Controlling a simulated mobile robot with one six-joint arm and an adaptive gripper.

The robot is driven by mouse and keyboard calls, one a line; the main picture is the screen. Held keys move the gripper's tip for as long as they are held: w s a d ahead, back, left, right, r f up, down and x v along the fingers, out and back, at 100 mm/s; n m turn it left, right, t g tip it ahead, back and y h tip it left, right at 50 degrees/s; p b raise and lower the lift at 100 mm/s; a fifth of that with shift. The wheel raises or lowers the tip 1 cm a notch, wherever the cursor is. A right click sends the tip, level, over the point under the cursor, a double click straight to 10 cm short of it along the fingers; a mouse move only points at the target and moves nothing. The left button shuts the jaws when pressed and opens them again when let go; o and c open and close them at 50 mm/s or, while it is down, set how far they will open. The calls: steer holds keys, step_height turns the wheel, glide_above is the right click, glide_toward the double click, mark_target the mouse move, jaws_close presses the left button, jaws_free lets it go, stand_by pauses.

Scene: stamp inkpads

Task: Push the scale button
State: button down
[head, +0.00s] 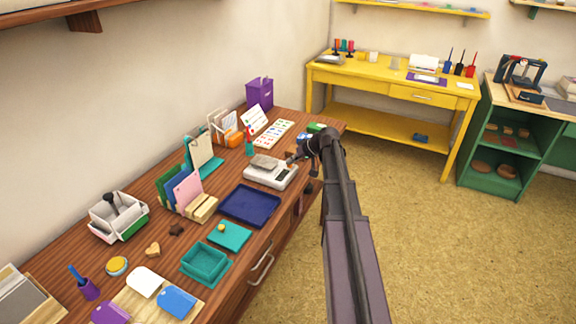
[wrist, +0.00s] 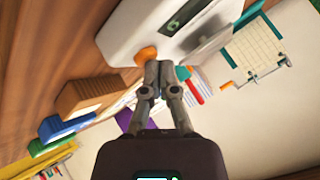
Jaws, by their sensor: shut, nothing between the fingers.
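The white scale (head: 262,178) stands on the brown desk, with a grey slab (head: 265,161) on its plate. In the wrist view the scale (wrist: 130,32) fills the upper middle, with a dark display (wrist: 184,17) and an orange button (wrist: 146,54) near its edge. My gripper (wrist: 158,68) is shut and empty. Its fingertips are right beside the orange button and overlap its edge in the picture; I cannot tell whether they touch it. In the head view my gripper (head: 296,157) is at the scale's right end, and the button is not clearly visible.
A dark blue tray (head: 249,205) lies in front of the scale on the desk (head: 207,235). A sheet of coloured marks (head: 273,134) and a teal cup (head: 249,149) are behind it. A card holder (head: 187,194) stands to the left. Open floor (head: 420,220) lies to the right.

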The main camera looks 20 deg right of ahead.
mark_target(289, 167)
steer(key=shift+r+p, duration=0.35)
steer(key=shift+r, duration=0.1)
step_height(289, 167, up, 6)
steer(key=p, duration=0.6)
stand_by(0.4)
stand_by(0.4)
steer(key=shift+a, duration=0.1)
steer(key=shift+s+a, duration=0.2)
steer(key=shift+a, duration=0.1)
steer(key=s+a+r+g+h+p, duration=0.3)
steer(key=s+a+g+h+p, duration=0.3)
steer(key=s+a, duration=1.7)
steer(key=s+p, duration=0.2)
steer(key=shift+g+p, duration=0.3)
steer(key=shift+p, duration=0.1)
